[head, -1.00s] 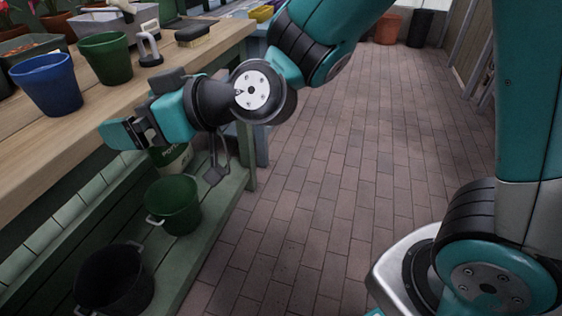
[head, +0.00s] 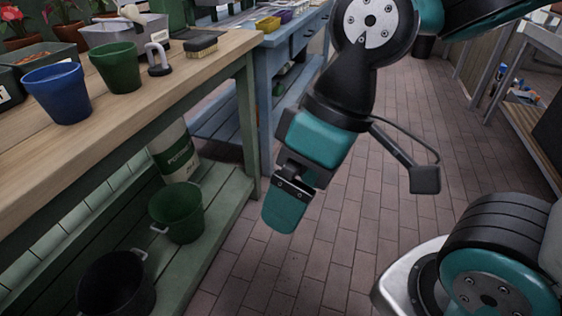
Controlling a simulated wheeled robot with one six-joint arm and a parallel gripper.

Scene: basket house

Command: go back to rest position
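My gripper (head: 285,212) hangs over the brick floor (head: 330,245) in the middle of the head view, pointing down and slightly left. It is clear of the wooden bench and to the right of it. I see its teal fingers edge-on, overlapping, so the gap between them is hidden. No object shows at its tip. A bracket with a small dark block (head: 425,180) sticks out to the right of my wrist.
A wooden bench (head: 190,75) on the left holds a blue pot (head: 58,93), a green pot (head: 117,66) and a brush (head: 201,44). Its lower shelf holds a green bucket (head: 177,212) and a black bucket (head: 115,285). A blue table (head: 290,42) stands behind. Another bench (head: 520,100) is at right.

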